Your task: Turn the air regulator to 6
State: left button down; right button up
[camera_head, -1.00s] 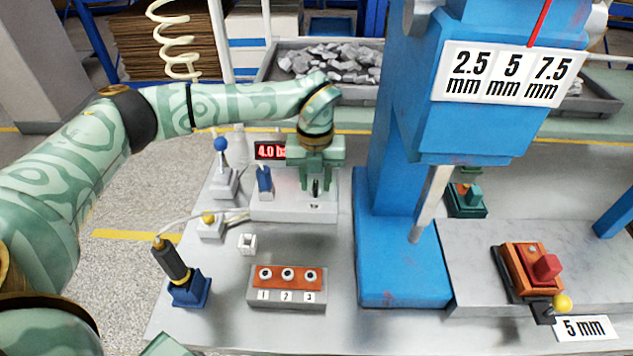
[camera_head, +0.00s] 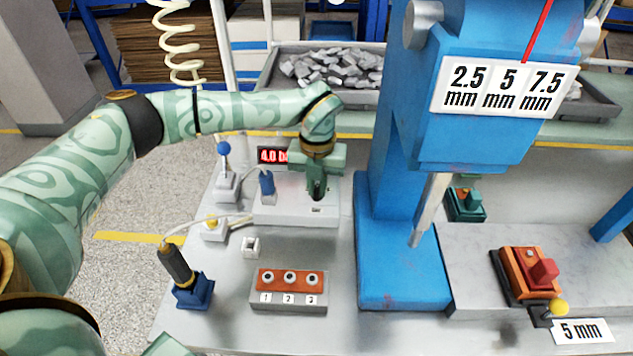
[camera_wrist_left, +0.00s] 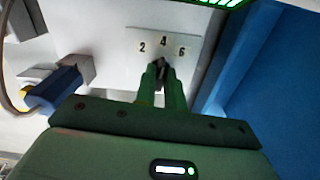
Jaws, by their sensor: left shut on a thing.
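The air regulator's grey block (camera_head: 275,213) stands at the back left of the table. Its red display (camera_head: 272,156) is partly hidden by my left gripper and shows "4.0". My left gripper (camera_head: 317,197) points down at the block's right part. In the left wrist view my left gripper (camera_wrist_left: 162,95) is shut on a small dark knob (camera_wrist_left: 161,72). The knob sits below a white scale plate (camera_wrist_left: 163,46) marked 2, 4 and 6, and lies nearest the 4. My right gripper is not in view.
A blue press (camera_head: 400,260) stands close to the right of the regulator. A blue-handled part (camera_head: 267,186) is just left of my gripper. An orange panel (camera_head: 290,280) with three buttons and a soldering-iron-like tool (camera_head: 177,265) are nearer the front.

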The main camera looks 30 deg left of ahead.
aim_at(317, 188)
pick_arm(q)
jog(key=m+p, duration=0.3)
jog(key=m, duration=0.1)
jog(key=shift+r, duration=0.25)
jog(key=shift+f+m+p, duration=0.15)
jog(key=shift+m+p, duration=1.1)
jog(key=shift+m, duration=0.65)
jog(key=c, duration=1.5)
grip_release()
notch_tip(317, 188, up, 16)
jog(key=p, duration=0.2)
jog(key=shift+p, duration=0.3)
